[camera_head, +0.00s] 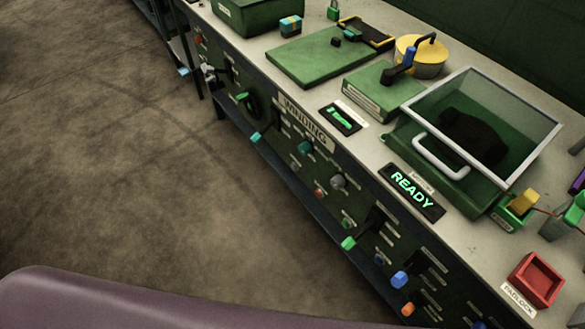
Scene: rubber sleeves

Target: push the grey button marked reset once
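The front panel (280,129) of the bench carries several coloured buttons, knobs and levers with small labels. A grey round control (338,182) sits on this panel below the WINDING sign, beside a red one (319,193). Another greyish control (208,70) is near the panel's far left end. The small labels are too blurred to read, so I cannot tell which control is marked reset. Neither of my grippers is in view.
A READY display (411,191) and a lit green display (341,119) lie on the bench top's front edge. A clear-lidded box (440,172), a yellow pot (420,57) and a red padlock tray (535,280) stand on top. The floor (150,170) in front is clear.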

